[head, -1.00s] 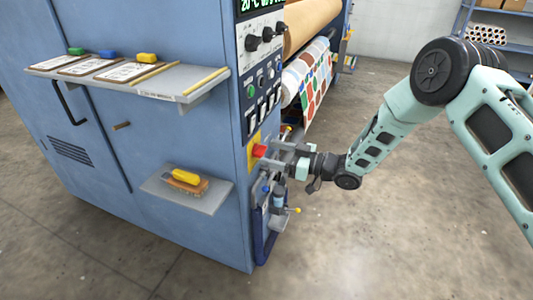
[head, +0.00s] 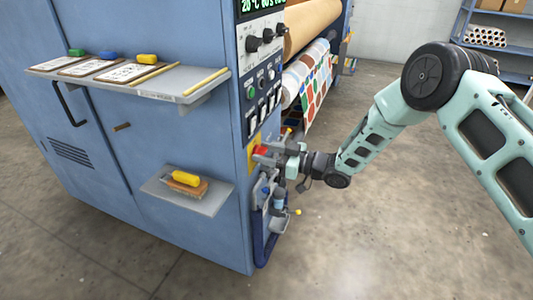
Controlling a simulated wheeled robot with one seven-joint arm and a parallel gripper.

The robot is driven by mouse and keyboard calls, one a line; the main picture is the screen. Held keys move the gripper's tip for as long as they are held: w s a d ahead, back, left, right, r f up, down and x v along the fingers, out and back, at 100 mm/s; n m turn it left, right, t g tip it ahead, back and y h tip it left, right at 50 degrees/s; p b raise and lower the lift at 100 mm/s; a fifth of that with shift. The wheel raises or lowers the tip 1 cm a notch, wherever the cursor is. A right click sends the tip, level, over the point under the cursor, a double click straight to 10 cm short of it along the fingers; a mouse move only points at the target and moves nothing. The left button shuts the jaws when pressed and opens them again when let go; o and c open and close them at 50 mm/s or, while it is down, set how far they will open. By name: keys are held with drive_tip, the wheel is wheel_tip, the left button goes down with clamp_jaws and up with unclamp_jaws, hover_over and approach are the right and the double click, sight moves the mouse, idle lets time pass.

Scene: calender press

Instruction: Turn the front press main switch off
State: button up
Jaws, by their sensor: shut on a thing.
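The main switch is a red handle (head: 260,150) on a yellow plate (head: 252,158), on the narrow side of the blue press cabinet (head: 150,150), below the control panel. My gripper (head: 268,153) reaches it from the right and is shut on the red handle. The fingers cover much of the handle, so its exact angle is hard to read.
The control panel (head: 262,80) with knobs, buttons and rocker switches is just above my gripper. Two shelves (head: 190,92) jut from the cabinet's left face. Floor at right is clear.

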drive_tip(key=shift+f+n, duration=0.1)
drive_tip(key=shift+n, duration=0.2)
drive_tip(key=n+b, duration=0.3)
drive_tip(key=shift+s+f+n, duration=0.1)
drive_tip(key=shift+f+n, duration=0.05)
drive_tip(key=shift+n, duration=0.25)
drive_tip(key=n+b, duration=0.5)
drive_tip(key=n, duration=0.1)
drive_tip(key=n+b, duration=0.6)
drive_tip(key=n, duration=0.1)
drive_tip(key=shift+s+f, duration=0.1)
drive_tip(key=shift+f, duration=0.1)
drive_tip(key=shift+o, duration=0.2)
drive_tip(key=shift+r+n+b, duration=0.1)
drive_tip(key=shift+n+b, duration=0.2)
drive_tip(key=shift+b, duration=0.05)
drive_tip(key=o, duration=1)
drive_tip(key=shift+c, duration=0.2)
drive_tip(key=p+v, duration=0.3)
drive_tip(key=v, duration=1.4)
drive_tip(key=shift+d, duration=0.2)
